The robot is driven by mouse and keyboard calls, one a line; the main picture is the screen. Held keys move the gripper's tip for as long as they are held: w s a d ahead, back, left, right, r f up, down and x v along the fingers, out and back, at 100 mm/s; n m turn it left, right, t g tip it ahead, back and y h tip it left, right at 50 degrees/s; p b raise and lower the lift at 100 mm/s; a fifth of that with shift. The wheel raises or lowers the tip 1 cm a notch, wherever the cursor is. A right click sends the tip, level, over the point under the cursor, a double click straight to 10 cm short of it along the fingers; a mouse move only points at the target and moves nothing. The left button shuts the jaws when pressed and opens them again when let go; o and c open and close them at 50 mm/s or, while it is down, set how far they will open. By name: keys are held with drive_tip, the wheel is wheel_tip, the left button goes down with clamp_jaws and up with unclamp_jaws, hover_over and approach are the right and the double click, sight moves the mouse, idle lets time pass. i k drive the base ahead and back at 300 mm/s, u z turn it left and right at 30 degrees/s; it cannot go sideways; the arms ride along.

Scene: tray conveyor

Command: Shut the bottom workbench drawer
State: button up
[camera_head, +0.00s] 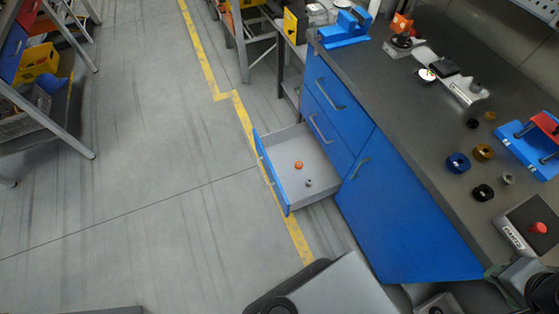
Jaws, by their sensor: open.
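The bottom workbench drawer (322,188) stands pulled out from the blue workbench cabinet, near the middle of the view. Its blue front panel (272,172) faces left, well away from the cabinet. Inside the grey drawer lie a small orange part (298,165) and a small grey part (308,183). Above it, two more blue drawers, the top one (338,88) and the one below it (324,124), are shut. A blue cabinet door (395,205) beside them is also shut. My gripper does not show; only dark parts, probably of my arm, show at the lower right.
The dark workbench top (400,95) carries a blue vise (346,28), several small rings and a box with a red button (538,228). Open grey floor (150,170) with a yellow line lies left of the drawer. Shelving stands at the upper left.

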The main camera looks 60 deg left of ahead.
sight(278, 152)
drive_tip(key=u, duration=3.3)
drive_tip(key=i, duration=1.1)
drive_tip(key=u, duration=0.15)
